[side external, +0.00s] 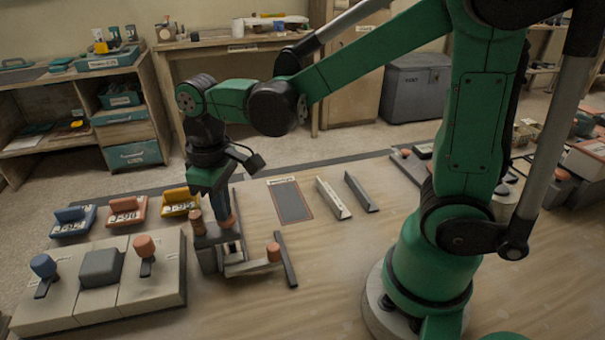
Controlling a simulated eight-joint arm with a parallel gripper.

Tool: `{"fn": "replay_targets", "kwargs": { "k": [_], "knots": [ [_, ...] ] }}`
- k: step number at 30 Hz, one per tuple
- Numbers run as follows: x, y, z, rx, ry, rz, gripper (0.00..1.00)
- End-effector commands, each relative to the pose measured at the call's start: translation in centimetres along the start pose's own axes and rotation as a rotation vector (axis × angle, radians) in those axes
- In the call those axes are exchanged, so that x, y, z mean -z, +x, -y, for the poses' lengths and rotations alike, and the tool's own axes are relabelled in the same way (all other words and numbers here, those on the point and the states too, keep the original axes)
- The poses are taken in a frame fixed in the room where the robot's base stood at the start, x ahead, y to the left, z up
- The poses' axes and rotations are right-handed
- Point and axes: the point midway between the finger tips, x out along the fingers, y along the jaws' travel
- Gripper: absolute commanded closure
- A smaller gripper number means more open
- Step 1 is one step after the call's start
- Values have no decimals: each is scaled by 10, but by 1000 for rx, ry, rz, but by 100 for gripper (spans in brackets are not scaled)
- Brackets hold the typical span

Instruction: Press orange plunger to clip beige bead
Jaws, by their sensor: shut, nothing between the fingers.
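My gripper (213,212) points down over a small grey fixture (208,258) on the wooden table; its jaws are shut and hold nothing. An orange-brown cylinder (195,221) stands upright on the fixture, just left of my gripper. Another orange bit (231,220) shows close to its right side. A short orange knob (273,252) sits on the fixture's right arm, by a dark bar (286,260). I cannot tell which of these is the plunger, or whether my fingers touch one. I cannot make out a beige bead; my gripper hides part of the fixture.
A beige panel (62,308) at left carries a blue-knobbed lever (43,268), a grey block (101,268) and an orange-knobbed lever (145,250). Blue (73,222), orange (127,211) and yellow (180,202) labelled holders stand behind. The table's front middle is clear.

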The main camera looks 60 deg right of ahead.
Motion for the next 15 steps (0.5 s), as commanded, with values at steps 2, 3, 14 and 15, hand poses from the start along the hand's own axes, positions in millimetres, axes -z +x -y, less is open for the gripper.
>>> {"fn": "replay_targets", "kwargs": {
  "k": [2, 3, 14, 15],
  "knots": [
    [0, 1, 0, 0, 0, -1, 100],
    [0, 1, 0, 0, 0, -1, 100],
    [0, -5, 0, 0, 0, -2, 100],
    [1, -8, 0, 0, 0, -2, 100]
  ]
}}
